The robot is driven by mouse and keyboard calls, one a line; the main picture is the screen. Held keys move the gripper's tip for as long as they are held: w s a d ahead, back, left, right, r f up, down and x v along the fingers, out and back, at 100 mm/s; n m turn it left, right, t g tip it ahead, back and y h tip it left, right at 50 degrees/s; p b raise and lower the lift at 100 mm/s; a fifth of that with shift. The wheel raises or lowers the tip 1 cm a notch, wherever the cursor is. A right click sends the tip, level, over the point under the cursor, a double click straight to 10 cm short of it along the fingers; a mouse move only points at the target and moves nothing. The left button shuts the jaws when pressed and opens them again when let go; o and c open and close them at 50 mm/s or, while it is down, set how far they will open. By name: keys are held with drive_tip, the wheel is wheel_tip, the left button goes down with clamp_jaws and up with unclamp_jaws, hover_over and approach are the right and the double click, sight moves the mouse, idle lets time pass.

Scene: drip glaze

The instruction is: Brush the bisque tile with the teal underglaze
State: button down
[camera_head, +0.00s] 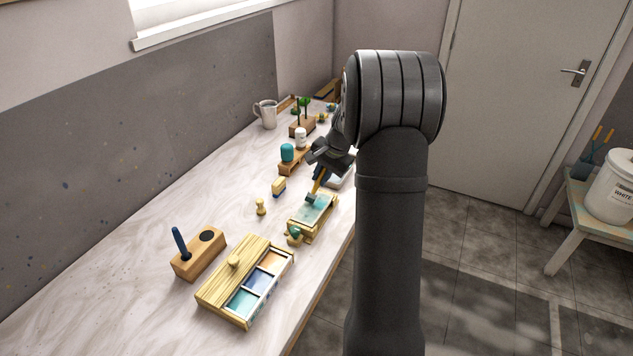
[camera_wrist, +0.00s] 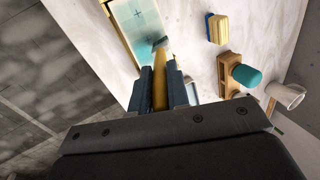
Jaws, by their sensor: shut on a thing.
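The bisque tile (camera_head: 318,206) lies in a wooden frame near the counter's right edge, with teal colour over part of its face. In the wrist view the tile (camera_wrist: 138,18) is pale with a small cross mark, and teal spreads around the brush end. My gripper (camera_head: 322,174) is shut on the yellow handle of a brush (camera_head: 317,186), above the tile. In the wrist view my gripper's dark fingers (camera_wrist: 161,90) clamp the handle, and the brush head (camera_wrist: 160,43) is over the teal area. I cannot tell whether its bristles touch the tile.
A wooden glaze box (camera_head: 219,281) with teal, blue and peach wells stands in front. A wooden holder (camera_head: 185,268) with a blue-handled tool is left.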

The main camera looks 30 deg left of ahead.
drive_tip(key=w, duration=0.5)
drive_tip(key=shift+s, duration=6.25)
wheel_tip(320, 180, up, 8)
drive_tip(key=shift+w, duration=0.1)
wheel_tip(320, 180, up, 4)
drive_tip(key=d, duration=0.3)
drive_tip(key=shift+f, duration=2.5)
